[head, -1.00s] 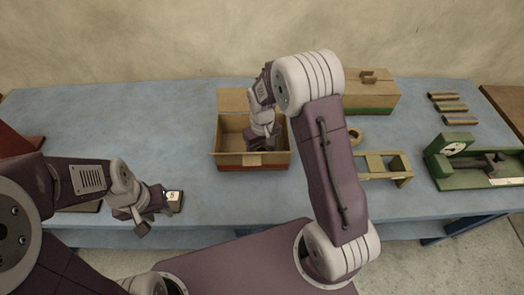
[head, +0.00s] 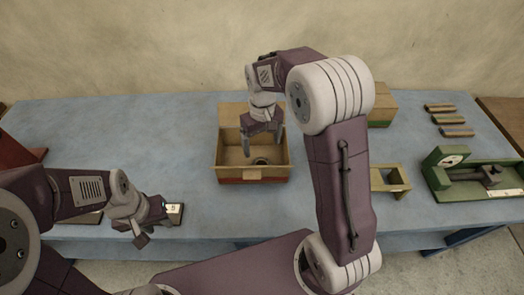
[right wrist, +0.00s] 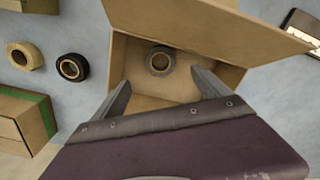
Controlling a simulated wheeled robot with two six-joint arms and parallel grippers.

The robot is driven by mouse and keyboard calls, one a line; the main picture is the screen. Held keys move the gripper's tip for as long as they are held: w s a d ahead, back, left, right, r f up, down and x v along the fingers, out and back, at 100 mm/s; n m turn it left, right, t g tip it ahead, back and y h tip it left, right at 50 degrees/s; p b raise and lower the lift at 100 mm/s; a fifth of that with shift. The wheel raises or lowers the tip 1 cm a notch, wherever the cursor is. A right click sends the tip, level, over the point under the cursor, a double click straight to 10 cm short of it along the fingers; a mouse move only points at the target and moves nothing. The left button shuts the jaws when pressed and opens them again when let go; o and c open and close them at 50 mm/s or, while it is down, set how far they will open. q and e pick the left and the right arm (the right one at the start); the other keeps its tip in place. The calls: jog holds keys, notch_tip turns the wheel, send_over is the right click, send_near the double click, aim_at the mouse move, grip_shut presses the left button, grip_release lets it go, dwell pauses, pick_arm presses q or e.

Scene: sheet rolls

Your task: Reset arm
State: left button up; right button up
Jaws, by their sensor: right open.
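The open cardboard box (head: 252,175) stands near the middle of the table with its flaps spread. A dark grey roll (head: 261,161) lies flat on its floor; it also shows in the right wrist view (right wrist: 160,60). My right gripper (head: 263,147) is open and empty above the box, pointing down, with both fingers apart in the right wrist view (right wrist: 161,78). My left gripper (head: 155,222) hangs low near the table's front edge, beside a small dark block with a white label (head: 173,210). Its fingers are partly hidden, so their opening is unclear.
A tan roll (right wrist: 24,57) and a black roll (right wrist: 70,67) lie outside the box. A closed box with a green band (head: 382,108), a wooden frame (head: 390,181), a green gauge device (head: 465,175) and several short bars (head: 450,119) stand to the right.

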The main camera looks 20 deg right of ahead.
jog(key=shift+r, duration=0.25)
